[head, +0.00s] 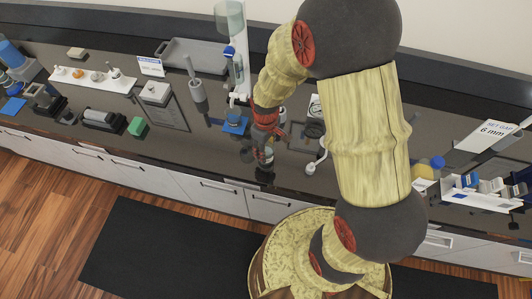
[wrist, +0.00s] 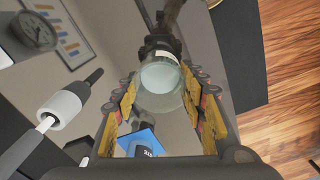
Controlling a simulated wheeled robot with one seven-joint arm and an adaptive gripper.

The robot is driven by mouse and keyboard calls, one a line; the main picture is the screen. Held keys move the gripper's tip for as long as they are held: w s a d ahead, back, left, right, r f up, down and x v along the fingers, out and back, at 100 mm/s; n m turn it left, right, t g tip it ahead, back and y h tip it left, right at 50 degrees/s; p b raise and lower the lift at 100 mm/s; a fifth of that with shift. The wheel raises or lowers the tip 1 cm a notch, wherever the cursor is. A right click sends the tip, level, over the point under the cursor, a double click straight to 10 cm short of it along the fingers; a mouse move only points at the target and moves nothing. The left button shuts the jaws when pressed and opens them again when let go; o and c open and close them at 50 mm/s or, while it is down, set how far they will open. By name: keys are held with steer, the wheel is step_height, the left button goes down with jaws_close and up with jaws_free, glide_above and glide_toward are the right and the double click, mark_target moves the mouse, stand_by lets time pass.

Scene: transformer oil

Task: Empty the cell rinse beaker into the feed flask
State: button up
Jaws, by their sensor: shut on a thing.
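My gripper (head: 266,137) is over the front part of the dark bench in the head view, and the arm hides part of the bench behind it. In the wrist view my gripper (wrist: 165,108) has its yellow-padded fingers around a clear glass vessel (wrist: 162,84), which I take to be the cell rinse beaker. Its contents are not clear. Glass also shows just below the fingers in the head view (head: 267,155). A dark item with a pale label sits beyond the vessel in the wrist view. I cannot pick out the feed flask with certainty.
A blue square pad (head: 234,125) lies close left of my gripper, below a tall glass column (head: 230,25). A grey tray (head: 192,52) is at the back. A green block (head: 138,127) stands left. A "6 mm" card (head: 489,134) and small items are right.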

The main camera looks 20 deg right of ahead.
step_height(320, 180, up, 4)
steer(key=p, duration=0.3)
steer(key=shift+r, duration=0.25)
steer(key=o, duration=0.7)
jaws_close()
